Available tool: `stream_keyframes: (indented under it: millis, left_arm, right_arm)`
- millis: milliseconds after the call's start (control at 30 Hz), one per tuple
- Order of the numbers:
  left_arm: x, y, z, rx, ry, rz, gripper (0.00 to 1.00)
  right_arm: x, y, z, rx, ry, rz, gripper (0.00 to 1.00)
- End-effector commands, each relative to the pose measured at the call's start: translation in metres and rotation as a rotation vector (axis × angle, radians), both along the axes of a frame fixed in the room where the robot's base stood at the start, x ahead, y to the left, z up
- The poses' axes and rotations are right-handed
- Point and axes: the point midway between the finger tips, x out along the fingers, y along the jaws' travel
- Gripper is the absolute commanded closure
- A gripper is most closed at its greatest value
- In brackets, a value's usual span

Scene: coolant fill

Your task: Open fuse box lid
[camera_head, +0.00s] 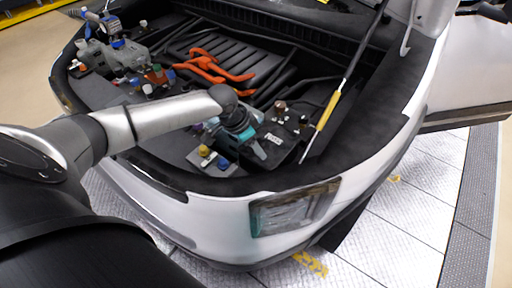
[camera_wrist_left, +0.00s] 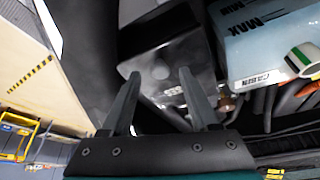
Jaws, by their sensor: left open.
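The fuse box lid (camera_head: 282,152) is a black, flat-topped cover with a small white label, at the front of the engine bay in the head view. My left gripper (camera_head: 246,138) is over its left side, and my wrist hides part of that area. In the left wrist view, a black box that looks like the fuse box (camera_wrist_left: 165,40) lies ahead of my left gripper (camera_wrist_left: 158,74). The two fingers are apart with nothing held between them. I cannot tell whether the fingertips touch the box. My right gripper is not in view.
A pale blue tank (camera_wrist_left: 262,45) marked MAX, MIN and CABIN sits right of the box in the wrist view. Orange cables (camera_head: 212,66) lie farther back. A yellow-gripped prop rod (camera_head: 327,110) rises to the right. The white front bumper (camera_head: 215,215) edges the bay.

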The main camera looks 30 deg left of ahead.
Motion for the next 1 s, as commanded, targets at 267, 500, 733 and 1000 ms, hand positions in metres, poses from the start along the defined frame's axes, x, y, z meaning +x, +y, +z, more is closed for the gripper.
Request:
stream_keyframes:
  millis: [267, 500, 733, 1000]
  left_arm:
    - [0.0025, -0.001, -0.0057, 0.001, -0.001, -0.001, 0.39]
    - [0.0023, -0.001, -0.0055, 0.0, 0.0, -0.001, 0.52]
    - [0.0021, -0.001, -0.0054, 0.0, 0.0, 0.0, 0.78]
    - [0.0021, -0.0009, -0.0055, 0.0, 0.0, 0.0, 1.0]
  right_arm:
    - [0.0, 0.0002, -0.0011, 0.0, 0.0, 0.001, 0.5]
    - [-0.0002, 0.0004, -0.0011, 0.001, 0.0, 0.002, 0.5]
    - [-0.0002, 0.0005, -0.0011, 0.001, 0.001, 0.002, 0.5]
    - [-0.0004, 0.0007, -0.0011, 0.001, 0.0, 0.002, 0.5]
